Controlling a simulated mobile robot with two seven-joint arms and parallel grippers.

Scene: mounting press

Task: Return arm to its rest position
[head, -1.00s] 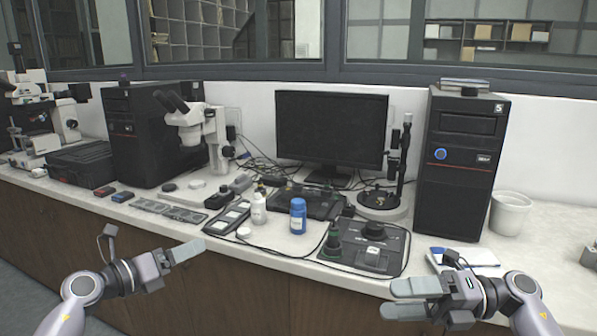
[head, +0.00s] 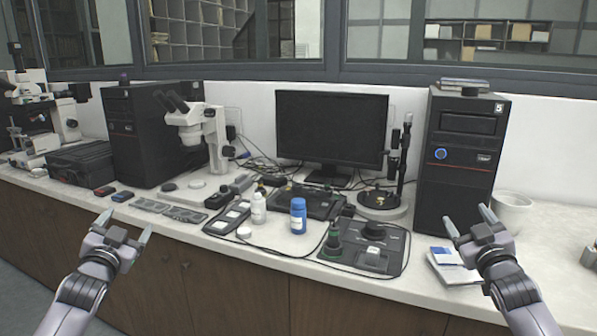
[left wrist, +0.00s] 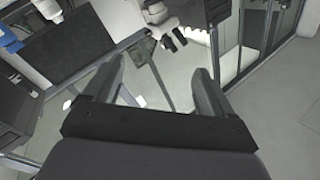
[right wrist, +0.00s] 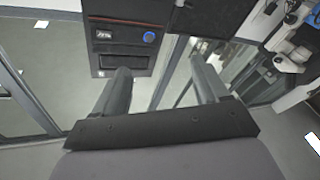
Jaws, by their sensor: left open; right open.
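My left gripper (head: 123,228) is open and empty, raised in front of the bench at the left, fingers pointing up and forward. Its two spread fingers also show in the left wrist view (left wrist: 160,82) with nothing between them. My right gripper (head: 467,222) is open and empty at the right, in front of the black computer tower (head: 460,165) and overlapping the blue-and-white booklet (head: 450,264) in the picture. Its fingers show in the right wrist view (right wrist: 163,85), apart and with nothing between them.
The bench (head: 225,252) carries a microscope (head: 205,130), a monitor (head: 330,128), a blue bottle (head: 298,215), a white bottle (head: 258,208) and a black control box (head: 365,247) with a cable near the front edge. A white bin (head: 512,212) stands at the right.

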